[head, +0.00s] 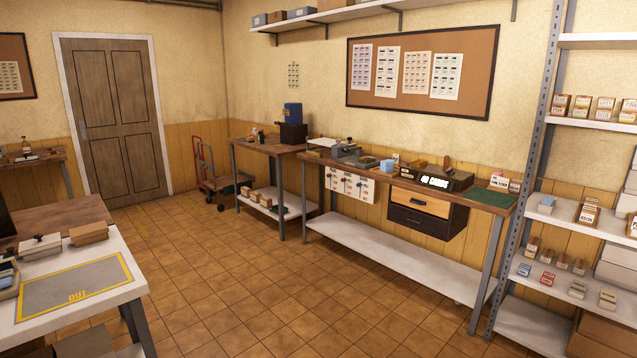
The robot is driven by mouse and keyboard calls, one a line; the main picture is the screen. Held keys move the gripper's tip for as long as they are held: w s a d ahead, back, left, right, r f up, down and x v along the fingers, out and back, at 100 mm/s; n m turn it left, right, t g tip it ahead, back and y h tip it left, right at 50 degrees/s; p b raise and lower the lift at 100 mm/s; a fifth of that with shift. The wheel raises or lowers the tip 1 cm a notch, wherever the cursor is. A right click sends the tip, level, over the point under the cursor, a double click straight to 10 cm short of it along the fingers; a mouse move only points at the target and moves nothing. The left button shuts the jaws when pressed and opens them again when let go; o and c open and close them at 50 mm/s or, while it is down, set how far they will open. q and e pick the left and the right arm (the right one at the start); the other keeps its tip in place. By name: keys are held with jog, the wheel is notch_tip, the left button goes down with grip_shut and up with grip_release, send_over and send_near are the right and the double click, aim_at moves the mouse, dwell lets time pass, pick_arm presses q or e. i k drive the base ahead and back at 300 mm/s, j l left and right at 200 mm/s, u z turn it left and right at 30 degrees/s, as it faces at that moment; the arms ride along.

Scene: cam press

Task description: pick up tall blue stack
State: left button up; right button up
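No thing in the head view is clearly a tall blue stack. A small light-blue block (387,166) sits on the long workbench against the back wall. A small blue-and-white item (524,269) lies on a lower shelf of the rack at the right, among similar packs. A pale blue-grey block (546,204) stands one shelf higher. A larger blue object (292,112) stands on a dark box on the corner bench. All are far off and small, so I cannot tell which is a stack. Neither of my grippers shows.
The shelf rack (535,145) stands right. A white table (140,285) with an "OUT" area is at near left. A hand truck (209,170) stands by the wall. The tiled floor between is clear.

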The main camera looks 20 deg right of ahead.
aim_at(386, 166)
jog(key=i+l+z, duration=0.3)
jog(key=i, duration=0.35)
jog(key=i+l+z, duration=0.3)
jog(key=i, duration=0.4)
jog(key=i+z, duration=0.3)
jog(key=i, duration=0.35)
